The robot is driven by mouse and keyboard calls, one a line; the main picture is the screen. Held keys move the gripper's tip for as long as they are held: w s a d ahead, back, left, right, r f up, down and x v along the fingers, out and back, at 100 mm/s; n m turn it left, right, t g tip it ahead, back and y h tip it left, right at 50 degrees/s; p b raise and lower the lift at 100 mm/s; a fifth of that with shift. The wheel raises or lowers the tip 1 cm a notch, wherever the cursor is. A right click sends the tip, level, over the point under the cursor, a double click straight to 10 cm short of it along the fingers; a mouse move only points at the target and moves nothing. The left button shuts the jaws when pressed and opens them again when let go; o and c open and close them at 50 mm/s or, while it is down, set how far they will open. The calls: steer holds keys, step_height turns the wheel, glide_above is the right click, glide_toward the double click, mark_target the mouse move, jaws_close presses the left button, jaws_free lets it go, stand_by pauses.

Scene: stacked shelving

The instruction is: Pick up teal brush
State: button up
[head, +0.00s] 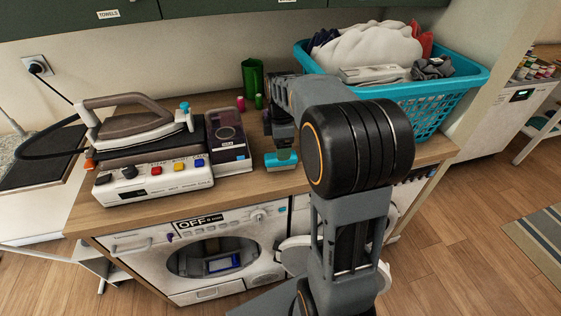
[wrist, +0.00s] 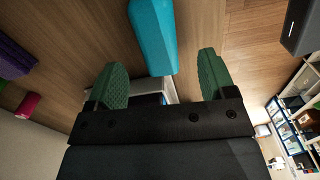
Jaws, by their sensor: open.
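The teal brush (head: 281,164) lies on the wooden worktop near its front edge, right of the dark purple box. In the wrist view the teal brush (wrist: 152,35) shows as a long block reaching in from the top edge. Its near end lies just ahead of the gap between my fingers. My gripper (wrist: 162,82) is open, with one green finger on each side of that gap and nothing held. In the head view my gripper (head: 283,153) is right at the brush and partly hides it. Whether a finger touches the brush cannot be told.
On the worktop (head: 222,102), an iron (head: 135,125) on its white base and a purple box (head: 228,138) stand at left. A blue laundry basket (head: 425,100) fills the right. A washing machine (head: 190,243) is below.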

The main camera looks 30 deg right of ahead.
mark_target(272, 163)
steer(key=shift+w+f, duration=0.1)
steer(key=shift+f, duration=2.45)
steer(key=shift+c, duration=0.4)
steer(key=c, duration=0.9)
steer(key=shift+c, duration=0.2)
steer(key=shift+r, duration=0.15)
